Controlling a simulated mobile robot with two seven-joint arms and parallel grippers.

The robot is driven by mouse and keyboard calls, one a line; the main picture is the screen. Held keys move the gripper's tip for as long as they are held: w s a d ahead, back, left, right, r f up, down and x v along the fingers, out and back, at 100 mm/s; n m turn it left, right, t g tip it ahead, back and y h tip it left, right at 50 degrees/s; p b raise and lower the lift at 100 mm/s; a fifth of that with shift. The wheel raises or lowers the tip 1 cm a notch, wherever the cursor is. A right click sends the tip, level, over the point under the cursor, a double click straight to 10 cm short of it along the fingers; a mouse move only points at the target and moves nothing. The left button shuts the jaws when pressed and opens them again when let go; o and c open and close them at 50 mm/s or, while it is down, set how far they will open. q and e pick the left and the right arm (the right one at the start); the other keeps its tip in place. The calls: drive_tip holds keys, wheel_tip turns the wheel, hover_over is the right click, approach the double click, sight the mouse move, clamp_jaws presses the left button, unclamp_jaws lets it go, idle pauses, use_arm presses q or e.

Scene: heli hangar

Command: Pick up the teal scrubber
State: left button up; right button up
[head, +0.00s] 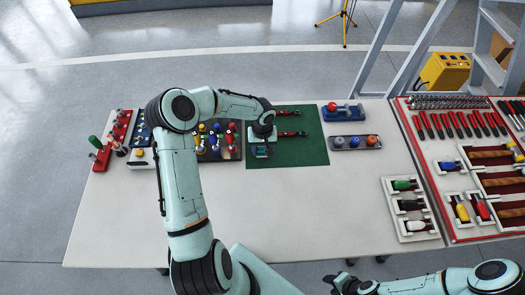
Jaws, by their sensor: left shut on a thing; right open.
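My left gripper (262,146) reaches down over the left part of the green mat (300,152). It is shut on a small teal thing, which appears to be the teal scrubber (262,153). The fingers hide part of the scrubber, and I cannot tell whether it touches the mat. My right gripper (336,282) is open and empty at the bottom edge of the view, in front of the table.
Red-handled tools (292,134) lie on the mat. A dark tray with coloured pieces (215,140) stands left of it. A grey tray with round knobs (355,142) and a red tool board (468,160) are to the right. The table's front middle is clear.

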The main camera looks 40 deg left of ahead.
sight(262, 149)
use_arm(q)
wheel_tip(262, 149, up, 18)
idle(0.4)
